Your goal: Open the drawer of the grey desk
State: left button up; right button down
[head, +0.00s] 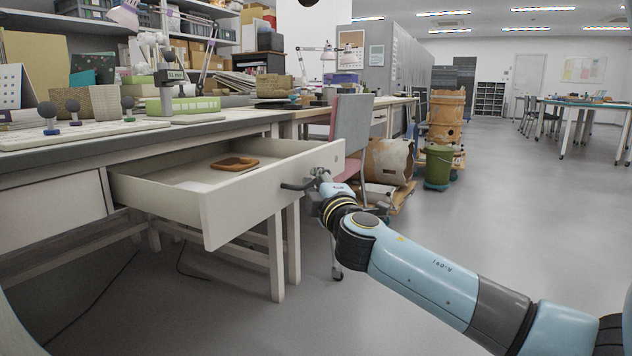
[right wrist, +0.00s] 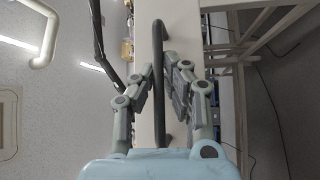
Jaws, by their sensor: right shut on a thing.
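The grey desk (head: 230,124) stands at the left in the head view. Its drawer (head: 270,192) is pulled out, with the inside showing. A brown sherd-like piece (head: 235,163) lies flat on the drawer floor. The dark bar handle (head: 297,185) is on the drawer front. My right gripper (head: 318,180) is at the handle, coming from the right. In the right wrist view, the fingers stand on both sides of the handle bar (right wrist: 159,75), shut on it. My left gripper is not in view.
A chair (head: 350,130) stands close behind the drawer's far end. A green bucket (head: 438,167) and brown containers (head: 446,117) stand further back. The desk top holds a stand, boxes and small blue-footed holders. The floor at the right is open.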

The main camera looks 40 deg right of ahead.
jog(key=c, duration=1.4)
grip_release()
jog(key=shift+r, duration=0.1)
jog(key=v, duration=1.2)
